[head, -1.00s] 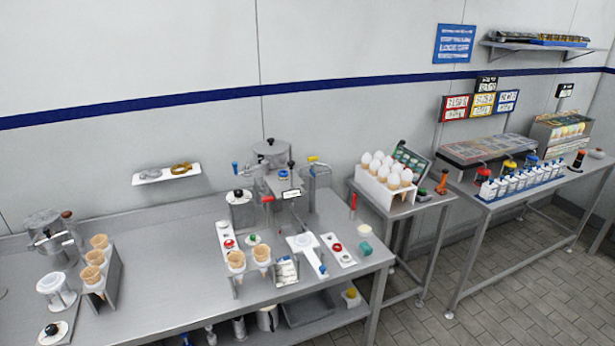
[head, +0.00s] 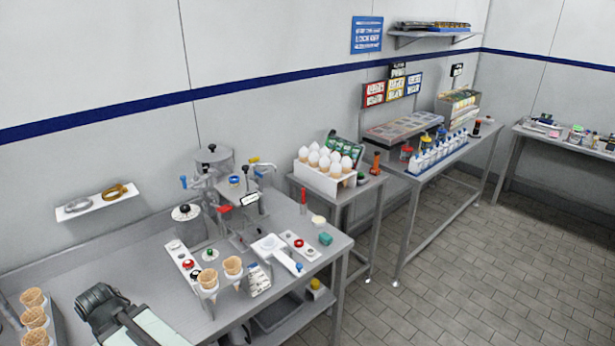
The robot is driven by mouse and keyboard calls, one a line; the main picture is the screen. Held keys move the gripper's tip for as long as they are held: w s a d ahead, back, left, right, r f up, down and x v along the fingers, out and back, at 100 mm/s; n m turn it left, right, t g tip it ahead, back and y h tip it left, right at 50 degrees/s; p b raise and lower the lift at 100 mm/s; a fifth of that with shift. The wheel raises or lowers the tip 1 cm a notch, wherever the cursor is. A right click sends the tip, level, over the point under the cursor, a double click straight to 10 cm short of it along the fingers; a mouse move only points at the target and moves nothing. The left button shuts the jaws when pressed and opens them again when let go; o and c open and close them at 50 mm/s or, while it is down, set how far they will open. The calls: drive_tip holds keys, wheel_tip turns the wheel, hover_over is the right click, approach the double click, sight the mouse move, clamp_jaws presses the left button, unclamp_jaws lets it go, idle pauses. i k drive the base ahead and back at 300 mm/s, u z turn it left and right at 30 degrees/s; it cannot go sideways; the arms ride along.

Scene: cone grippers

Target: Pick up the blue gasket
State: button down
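A small blue ring (head: 234,181), which looks like the blue gasket, shows on top of the metal machine (head: 212,172) at the back of the steel workbench. It is too small to make out well. My dark gripper (head: 98,298) shows at the lower left over the bench, in front of and to the left of the machine and well apart from the ring. Its fingers are too dark to tell whether they are open or shut.
White strips with small rings (head: 187,264) and a cone holder (head: 208,284) stand between my gripper and the bench's right end. More cones (head: 33,317) stand at the far left. A side table with a white cone rack (head: 318,176) stands right. The floor right is clear.

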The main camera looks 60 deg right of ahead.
sight(237, 179)
drive_tip(key=z, duration=1.25)
